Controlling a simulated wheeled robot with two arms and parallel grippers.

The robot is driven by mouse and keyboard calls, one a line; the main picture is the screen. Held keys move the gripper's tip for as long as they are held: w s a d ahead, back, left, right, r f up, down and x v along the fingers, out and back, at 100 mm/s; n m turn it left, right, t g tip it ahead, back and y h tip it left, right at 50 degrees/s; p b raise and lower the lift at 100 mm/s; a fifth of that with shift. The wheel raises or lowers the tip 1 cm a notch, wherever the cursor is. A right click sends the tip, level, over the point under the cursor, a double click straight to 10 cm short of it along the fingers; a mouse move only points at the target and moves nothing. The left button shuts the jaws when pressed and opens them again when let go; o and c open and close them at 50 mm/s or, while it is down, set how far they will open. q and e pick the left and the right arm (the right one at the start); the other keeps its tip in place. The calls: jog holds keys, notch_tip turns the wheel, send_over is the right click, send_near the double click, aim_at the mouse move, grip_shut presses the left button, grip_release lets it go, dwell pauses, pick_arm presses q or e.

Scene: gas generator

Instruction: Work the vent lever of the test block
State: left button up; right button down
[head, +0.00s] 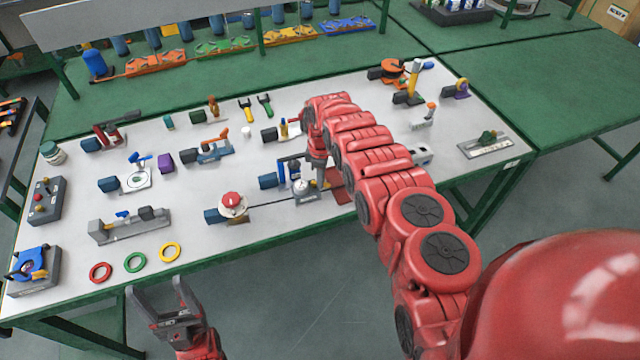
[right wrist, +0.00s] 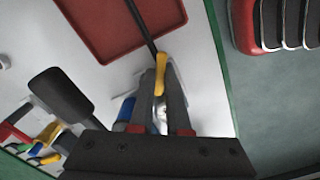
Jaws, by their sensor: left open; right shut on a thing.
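My right gripper (head: 322,184) is low over the front of the table, beside a small grey block with a round silver part (head: 302,187), which I take for the test block. In the right wrist view its fingers (right wrist: 160,92) are shut on a slim yellow-ended piece (right wrist: 160,72), likely the vent lever. A dark rod (right wrist: 142,28) runs up from that piece. The arm and fingers hide part of the block. My left gripper (head: 155,292) is open and empty, in front of the table's front edge.
A red tray (head: 337,190) lies right of the block; it also shows in the right wrist view (right wrist: 110,30). A red-topped round device (head: 232,203) stands to the left. Red, green and yellow rings (head: 135,261) lie front left. My right arm covers the table's right middle.

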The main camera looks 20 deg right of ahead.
jog(key=n+b, duration=0.2)
jog(key=shift+w+d+f+n+b, duration=0.15)
jog(key=shift+w+f+n+b, duration=0.05)
jog(key=shift+f+n+b, duration=0.1)
jog(key=n+b, duration=0.2)
jog(key=shift+w+r+b, duration=0.1)
jog(key=shift+w+b, duration=0.15)
jog(key=shift+b, duration=0.05)
jog(key=shift+w+r+n+b, duration=0.15)
jog(key=shift+n+b, duration=0.25)
jog(key=shift+n, duration=0.3)
jog(key=c, duration=1.2)
grip_release()
jog(key=shift+o, duration=0.2)
jog(key=shift+r, duration=0.15)
